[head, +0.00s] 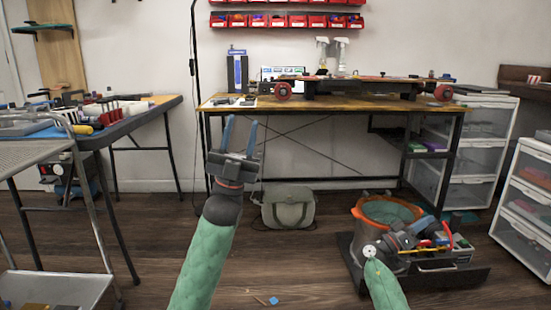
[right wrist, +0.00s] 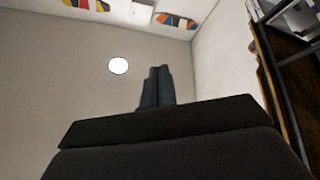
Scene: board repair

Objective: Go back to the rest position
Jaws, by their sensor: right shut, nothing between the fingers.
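My left gripper (head: 241,122) is raised in the middle of the head view, its two blue fingers pointing up and apart with nothing between them. Its green-sleeved arm comes up from the bottom. My right arm, also green-sleeved, enters at the lower right of the head view. My right gripper's dark body is in front of the orange bucket there, and its fingers are hard to make out. In the right wrist view, the right gripper (right wrist: 158,72) has its dark fingers pressed together, empty, pointing up toward the wall and ceiling.
A wooden workbench (head: 330,108) stands against the wall, with a skateboard (head: 350,84) on it. An orange bucket (head: 362,216) stands at the lower right, beside white drawer units (head: 478,150). A grey bag (head: 288,207) lies under the bench. Tables stand at left. The middle floor is mostly clear.

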